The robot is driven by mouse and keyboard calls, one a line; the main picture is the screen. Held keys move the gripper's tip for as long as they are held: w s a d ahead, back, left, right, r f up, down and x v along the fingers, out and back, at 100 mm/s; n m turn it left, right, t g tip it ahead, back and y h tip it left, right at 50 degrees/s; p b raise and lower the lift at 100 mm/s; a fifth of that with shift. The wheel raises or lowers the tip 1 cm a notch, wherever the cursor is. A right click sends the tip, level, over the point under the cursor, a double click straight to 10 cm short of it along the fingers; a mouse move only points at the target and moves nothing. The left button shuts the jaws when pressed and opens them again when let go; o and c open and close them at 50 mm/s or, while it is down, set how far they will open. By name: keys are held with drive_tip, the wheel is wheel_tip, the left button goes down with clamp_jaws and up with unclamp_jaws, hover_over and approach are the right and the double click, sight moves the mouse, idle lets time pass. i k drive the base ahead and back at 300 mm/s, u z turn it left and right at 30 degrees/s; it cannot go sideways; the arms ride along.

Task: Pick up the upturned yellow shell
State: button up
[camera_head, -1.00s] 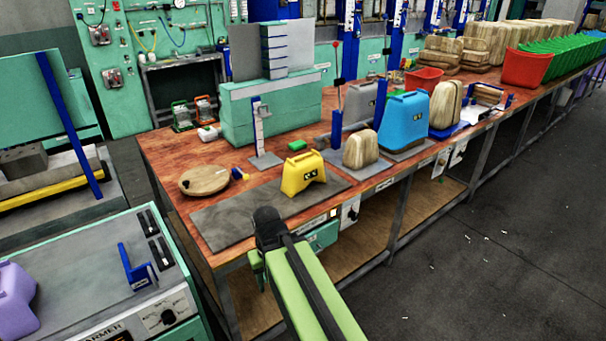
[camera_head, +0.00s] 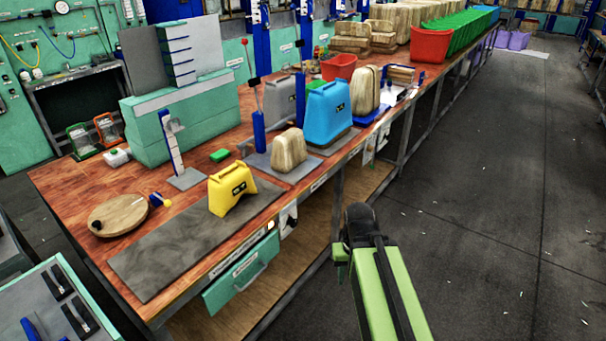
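The yellow shell (camera_head: 231,188) stands on the grey mat (camera_head: 160,258) near the front edge of the wooden bench. It looks like a small case, narrower at the top, with a dark label on its front and splayed lower ends. My green arm reaches in from the bottom of the head view. Its dark end, my gripper (camera_head: 358,222), is in front of the bench, to the right of the yellow shell and clear of it. The fingers are not clearly visible, so I cannot tell how far apart they are.
A wooden block (camera_head: 288,151) and a blue shell (camera_head: 327,112) stand right of the yellow shell. A round wooden board (camera_head: 118,215) lies to its left. A blue post (camera_head: 259,132) rises behind.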

sight(226, 187)
drive_tip(key=z, duration=0.75)
drive_tip(key=i, duration=1.95)
drive_tip(key=u, duration=1.2)
drive_tip(key=k, duration=0.15)
drive_tip(key=u, duration=2.65)
drive_tip(key=i, duration=1)
drive_tip(key=u, duration=0.25)
